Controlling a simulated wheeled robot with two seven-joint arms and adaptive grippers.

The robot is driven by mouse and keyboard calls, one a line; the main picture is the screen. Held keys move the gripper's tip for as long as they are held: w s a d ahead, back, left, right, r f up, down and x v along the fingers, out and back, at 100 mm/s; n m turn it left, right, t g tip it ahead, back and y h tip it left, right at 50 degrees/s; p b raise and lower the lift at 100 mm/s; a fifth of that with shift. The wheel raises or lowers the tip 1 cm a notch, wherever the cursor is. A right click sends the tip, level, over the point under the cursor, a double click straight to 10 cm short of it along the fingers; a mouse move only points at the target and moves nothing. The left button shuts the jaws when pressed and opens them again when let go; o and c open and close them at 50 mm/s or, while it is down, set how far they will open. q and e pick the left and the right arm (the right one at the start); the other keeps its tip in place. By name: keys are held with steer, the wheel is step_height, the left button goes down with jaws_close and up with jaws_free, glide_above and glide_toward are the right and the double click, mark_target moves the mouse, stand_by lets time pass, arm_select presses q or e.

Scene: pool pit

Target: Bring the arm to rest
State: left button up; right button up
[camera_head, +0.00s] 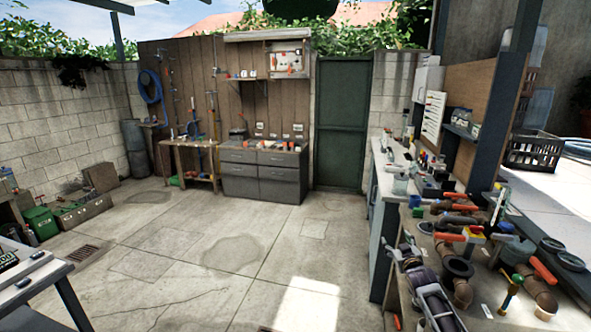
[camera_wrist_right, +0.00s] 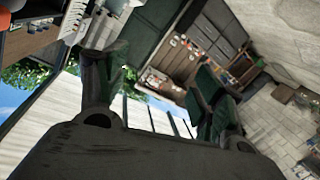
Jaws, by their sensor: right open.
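My right gripper (camera_head: 410,250) shows at the lower right of the head view, at the end of my grey arm, in front of the cluttered workbench (camera_head: 393,283). In the right wrist view its two dark fingers stand wide apart, so the gripper (camera_wrist_right: 155,78) is open. Nothing is between the fingers. Whether it touches anything on the bench I cannot tell. My left gripper is not in the head view.
Pipe fittings with orange-handled valves (camera_head: 447,238) crowd the right bench. A grey drawer cabinet (camera_head: 262,178) and a green door (camera_head: 342,122) stand at the back. A table (camera_head: 30,282) edges in at lower left. The concrete floor (camera_head: 215,250) between is clear.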

steer(key=s+a+f+g, duration=0.1)
steer(key=s+f, duration=0.3)
steer(key=f, duration=0.4)
steer(key=s+a+f+g, duration=0.1)
steer(key=s+f+g, duration=0.15)
steer(key=f, duration=0.65)
steer(key=s+f+g, duration=0.1)
steer(key=s+f, duration=0.3)
steer(key=f, duration=0.4)
steer(key=s+a+f+g, duration=0.3)
steer(key=s+f+g, duration=0.1)
steer(key=s+f, duration=1.4)
steer(key=s+a+f+g, duration=0.2)
steer(key=s+f, duration=0.5)
steer(key=s, duration=0.8)
steer(key=s+a+f+g, duration=0.2)
steer(key=s+f, duration=0.5)
steer(key=s, duration=0.9)
steer(key=s+a+f+g+y, duration=0.1)
steer(key=s+a+f+g, duration=0.2)
steer(key=s+f, duration=0.4)
steer(key=s, duration=0.8)
steer(key=shift+s+m, duration=0.3)
steer(key=shift+s, duration=0.05)
steer(key=shift+s, duration=0.15)
